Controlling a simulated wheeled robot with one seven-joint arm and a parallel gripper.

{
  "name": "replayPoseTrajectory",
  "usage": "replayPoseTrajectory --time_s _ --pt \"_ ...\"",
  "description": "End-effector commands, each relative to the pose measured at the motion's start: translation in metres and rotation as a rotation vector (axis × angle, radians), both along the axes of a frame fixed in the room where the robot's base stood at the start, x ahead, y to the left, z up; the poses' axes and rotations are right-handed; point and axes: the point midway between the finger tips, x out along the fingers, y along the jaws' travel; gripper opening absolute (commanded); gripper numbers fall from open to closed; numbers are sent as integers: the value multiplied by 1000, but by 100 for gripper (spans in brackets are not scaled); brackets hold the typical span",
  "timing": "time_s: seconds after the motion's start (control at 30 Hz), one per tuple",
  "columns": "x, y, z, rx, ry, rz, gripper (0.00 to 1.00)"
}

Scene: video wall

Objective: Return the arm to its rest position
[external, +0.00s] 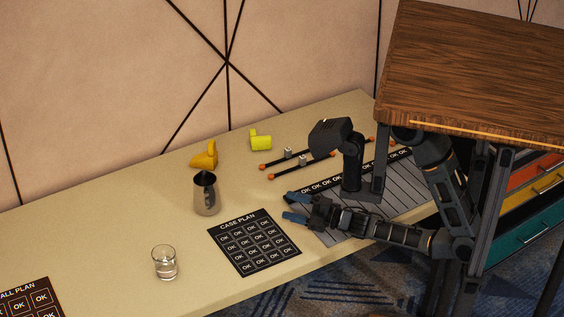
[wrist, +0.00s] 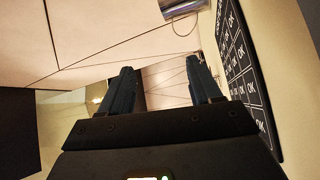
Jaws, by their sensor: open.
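My arm reaches left from beside the wooden-topped stand, low over the beige bench (external: 110,217). My gripper (external: 289,207) has two blue fingers that stand apart with nothing between them. It is by the right edge of the black CASE PLAN card (external: 253,242), near the striped mat. In the wrist view both dark blue fingers (wrist: 161,82) are spread and the gap is empty. The card also shows in the wrist view at right (wrist: 237,70).
Orange-tipped rods (external: 303,164) lie behind the black post-mounted device (external: 333,135). The wooden top (external: 480,65) overhangs the right side.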

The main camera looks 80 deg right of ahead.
Motion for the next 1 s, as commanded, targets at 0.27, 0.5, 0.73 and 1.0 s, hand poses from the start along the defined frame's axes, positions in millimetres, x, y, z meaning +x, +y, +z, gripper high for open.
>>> replayPoseTrajectory --time_s 0.27,0.5,0.73,1.0 --pt "-96 34 18 594 108 19 63" --pt "-162 46 42 1076 227 -21 63" --pt "-192 50 58 1331 294 -67 63" --pt "-192 50 58 1331 294 -67 63"
